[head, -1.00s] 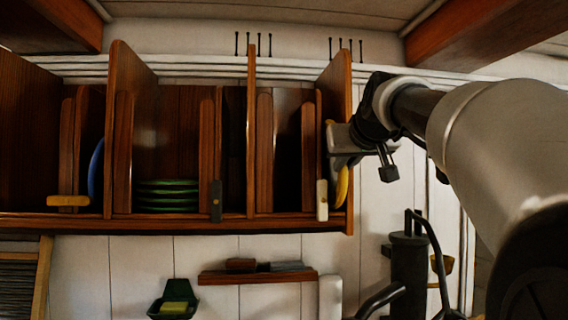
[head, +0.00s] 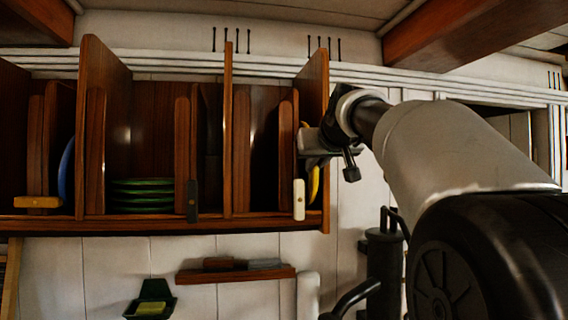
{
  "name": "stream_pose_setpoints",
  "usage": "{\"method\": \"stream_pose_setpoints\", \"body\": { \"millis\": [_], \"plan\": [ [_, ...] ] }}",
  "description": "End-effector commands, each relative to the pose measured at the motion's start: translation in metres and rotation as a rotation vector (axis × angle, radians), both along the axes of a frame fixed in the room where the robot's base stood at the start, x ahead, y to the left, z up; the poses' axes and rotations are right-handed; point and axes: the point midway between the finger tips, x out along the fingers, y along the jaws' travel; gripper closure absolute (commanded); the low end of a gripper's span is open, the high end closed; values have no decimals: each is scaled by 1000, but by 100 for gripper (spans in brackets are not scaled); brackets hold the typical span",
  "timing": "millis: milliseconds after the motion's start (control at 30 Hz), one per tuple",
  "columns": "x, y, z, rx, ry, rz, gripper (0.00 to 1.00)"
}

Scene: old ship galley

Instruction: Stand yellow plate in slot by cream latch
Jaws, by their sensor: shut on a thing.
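The yellow plate (head: 314,183) stands on edge, seen nearly edge-on, in the narrow rightmost slot of the wooden rack (head: 170,224). The slot lies between a thin upright divider and the rack's right end panel. The cream latch (head: 298,199) is upright at the front of that divider, just left of the plate's lower part. My gripper (head: 312,141) is at the slot's front, shut on the yellow plate near its upper part. The gripper hides some of the plate, and the fingertips are hard to make out. I cannot tell whether the plate's lower edge rests on the shelf.
Green plates (head: 141,195) lie stacked in a wider bay, with a black latch (head: 192,201) to their right. A blue plate (head: 67,172) stands at the left by a yellow-orange latch (head: 38,202). A dark pump-like fixture (head: 384,265) stands below my arm.

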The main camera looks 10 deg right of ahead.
Motion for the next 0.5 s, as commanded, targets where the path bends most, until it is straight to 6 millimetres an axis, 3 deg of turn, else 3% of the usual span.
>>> {"method": "stream_pose_setpoints", "body": {
  "millis": [500],
  "plan": [
    [25,0,3,-2,-6,0,100]
  ]
}}
